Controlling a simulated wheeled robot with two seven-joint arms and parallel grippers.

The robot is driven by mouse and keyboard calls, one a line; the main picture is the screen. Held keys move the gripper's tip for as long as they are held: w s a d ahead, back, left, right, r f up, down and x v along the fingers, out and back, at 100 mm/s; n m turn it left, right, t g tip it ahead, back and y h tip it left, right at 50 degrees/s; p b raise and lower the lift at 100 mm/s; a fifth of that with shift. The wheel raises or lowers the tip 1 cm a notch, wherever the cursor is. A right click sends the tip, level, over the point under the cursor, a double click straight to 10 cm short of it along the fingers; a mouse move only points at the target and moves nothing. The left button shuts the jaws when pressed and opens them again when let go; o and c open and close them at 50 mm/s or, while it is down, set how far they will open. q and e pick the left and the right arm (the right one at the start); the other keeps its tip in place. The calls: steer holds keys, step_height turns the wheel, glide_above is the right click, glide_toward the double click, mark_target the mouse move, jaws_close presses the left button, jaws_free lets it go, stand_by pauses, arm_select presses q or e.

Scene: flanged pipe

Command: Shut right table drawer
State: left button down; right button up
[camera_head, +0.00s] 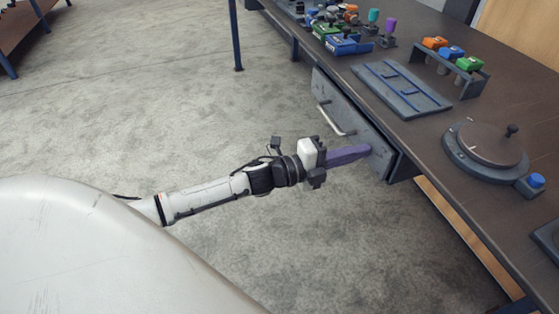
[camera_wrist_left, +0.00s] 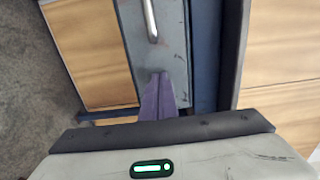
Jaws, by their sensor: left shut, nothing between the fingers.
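The drawer (camera_head: 348,112) has a grey front with a pale bar handle (camera_head: 337,119), under the near edge of the dark table (camera_head: 400,118). Its front also shows in the left wrist view (camera_wrist_left: 172,50), with the metal handle at the top. How far it stands out from the table frame is hard to tell. My left gripper (camera_head: 366,150) has purple fingers shut together and empty. Their tips are at the drawer front, to the handle's near right side, and appear to touch it. They also show in the left wrist view (camera_wrist_left: 160,78). My right gripper is out of view.
On the tabletop are a slotted grey tray (camera_head: 400,90), a rack with coloured caps (camera_head: 452,62), a round flange with a knob (camera_head: 487,146) and several small coloured parts. The carpeted floor (camera_head: 170,90) beside the table is clear.

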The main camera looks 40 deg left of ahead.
arm_select(q)
steer(key=shift+w+d+r, duration=0.15)
steer(key=shift+w+r, duration=0.05)
steer(key=shift+w, duration=0.05)
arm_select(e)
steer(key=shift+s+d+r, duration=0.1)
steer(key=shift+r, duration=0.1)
arm_select(q)
steer(key=shift+d+r, duration=0.1)
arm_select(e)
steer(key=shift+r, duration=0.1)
arm_select(q)
steer(key=p+v, duration=0.2)
steer(key=v, duration=1.3)
steer(key=s+d+f+n+g+y+p, duration=0.3)
steer(key=s+f+n, duration=0.3)
steer(key=s+n, duration=0.3)
steer(key=s+d+f+n+g+y+p, duration=0.3)
steer(key=s+d+f+n+y+p, duration=0.1)
steer(key=s+n, duration=0.6)
steer(key=d+f+n+p, duration=0.1)
steer(key=d+f+n, duration=0.1)
steer(key=n, duration=0.1)
steer(key=shift+s+d+n+y+p, duration=0.15)
steer(key=shift+n+y+p, duration=0.15)
steer(key=shift+n+p, duration=0.1)
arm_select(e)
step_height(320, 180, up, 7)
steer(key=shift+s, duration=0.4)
